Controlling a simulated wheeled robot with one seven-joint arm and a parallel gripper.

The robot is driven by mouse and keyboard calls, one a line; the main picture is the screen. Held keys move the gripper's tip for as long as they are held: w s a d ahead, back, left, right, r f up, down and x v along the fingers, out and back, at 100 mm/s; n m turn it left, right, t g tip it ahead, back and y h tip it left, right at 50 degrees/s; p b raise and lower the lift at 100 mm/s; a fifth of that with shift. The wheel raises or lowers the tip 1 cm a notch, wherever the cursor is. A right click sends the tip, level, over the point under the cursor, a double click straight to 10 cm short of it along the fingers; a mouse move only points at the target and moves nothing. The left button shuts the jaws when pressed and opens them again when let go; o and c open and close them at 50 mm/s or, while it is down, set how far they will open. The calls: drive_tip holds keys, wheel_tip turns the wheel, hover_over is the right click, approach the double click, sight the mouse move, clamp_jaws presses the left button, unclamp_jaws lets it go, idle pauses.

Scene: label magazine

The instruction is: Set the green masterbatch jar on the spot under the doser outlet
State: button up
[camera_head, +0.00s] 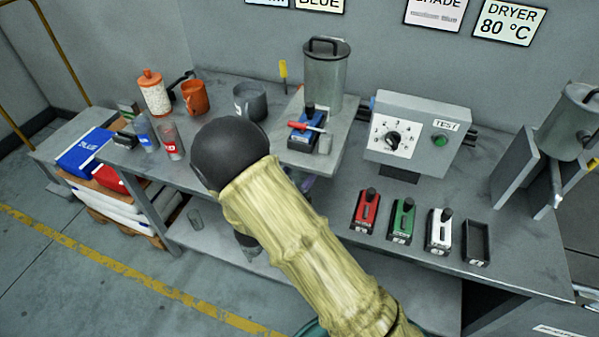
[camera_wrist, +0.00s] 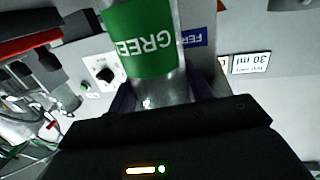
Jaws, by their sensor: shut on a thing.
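The green masterbatch jar, a clear jar with a green label (camera_wrist: 140,40), stands out in the wrist view, where the picture is upside down. My gripper (camera_wrist: 160,93) is shut on the jar, with a dark finger on each side. In the head view, my arm hides the gripper and jar. The doser (camera_head: 325,80), a grey lidded hopper with a blue slide block (camera_head: 305,130) and red handle, stands on a raised platform at the back of the bench. The spot under its outlet cannot be made out; my arm covers much of the area below.
A blue jar (camera_head: 144,133) and a red jar (camera_head: 171,141) stand at the bench's left, near an orange mug (camera_head: 195,97) and a dark mug (camera_head: 250,102). Right are a control box (camera_head: 415,133), several slide blocks (camera_head: 403,221) and another hopper (camera_head: 568,122).

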drive_tip(key=shift+f, duration=0.15)
drive_tip(key=o, duration=1.4)
drive_tip(key=shift+c, duration=0.2)
drive_tip(key=shift+s+a+r, duration=0.15)
drive_tip(key=shift+s+r, duration=0.05)
drive_tip(key=b+v, duration=0.1)
drive_tip(key=v, duration=1)
drive_tip(key=shift+s+a, duration=0.15)
drive_tip(key=shift+s, duration=0.15)
